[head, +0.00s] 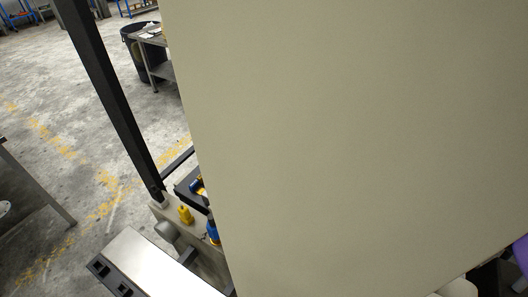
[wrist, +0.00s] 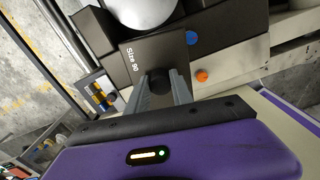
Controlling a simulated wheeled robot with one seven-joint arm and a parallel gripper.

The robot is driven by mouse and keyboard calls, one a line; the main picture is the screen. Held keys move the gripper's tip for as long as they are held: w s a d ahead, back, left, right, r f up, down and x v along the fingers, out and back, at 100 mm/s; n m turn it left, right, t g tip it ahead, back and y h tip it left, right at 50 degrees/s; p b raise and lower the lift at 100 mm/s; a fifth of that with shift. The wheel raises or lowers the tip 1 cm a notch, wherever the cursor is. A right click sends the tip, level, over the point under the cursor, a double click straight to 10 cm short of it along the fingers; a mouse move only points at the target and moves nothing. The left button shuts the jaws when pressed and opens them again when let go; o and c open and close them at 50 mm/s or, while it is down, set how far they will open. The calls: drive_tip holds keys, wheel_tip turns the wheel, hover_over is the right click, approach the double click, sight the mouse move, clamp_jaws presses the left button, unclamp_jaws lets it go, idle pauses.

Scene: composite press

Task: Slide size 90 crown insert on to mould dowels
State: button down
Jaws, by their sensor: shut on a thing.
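The size 90 crown insert shows in the wrist view as a dark block with a white "Size 90" label (wrist: 132,60). A white rounded crown (wrist: 145,10) is cut off by the top edge. My gripper (wrist: 160,86) has its two grey fingers on either side of a round black knob (wrist: 158,80) at the near end of the insert, shut on it. The mould dowels cannot be made out. In the head view, a large beige panel hides the gripper and the insert.
In the head view the beige panel (head: 350,130) fills most of the picture. Open floor (head: 50,90) lies left, with a black bin (head: 133,47) beyond.

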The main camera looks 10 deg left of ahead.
drive_tip(key=a, duration=0.1)
drive_tip(key=a+n, duration=0.1)
drive_tip(key=s+a+n, duration=0.1)
drive_tip(key=a, duration=0.1)
drive_tip(key=shift+a+r, duration=0.1)
drive_tip(key=shift+r, duration=0.3)
drive_tip(key=shift+r+p, duration=0.1)
drive_tip(key=shift+p, duration=0.35)
drive_tip(key=shift+w+f+b, duration=0.1)
drive_tip(key=shift+f+b, duration=0.5)
drive_tip(key=shift+f, duration=1.85)
drive_tip(key=shift+f+b, duration=0.4)
drive_tip(key=shift+f, duration=1.05)
drive_tip(key=c, duration=1)
unclamp_jaws()
drive_tip(key=shift+c, duration=0.2)
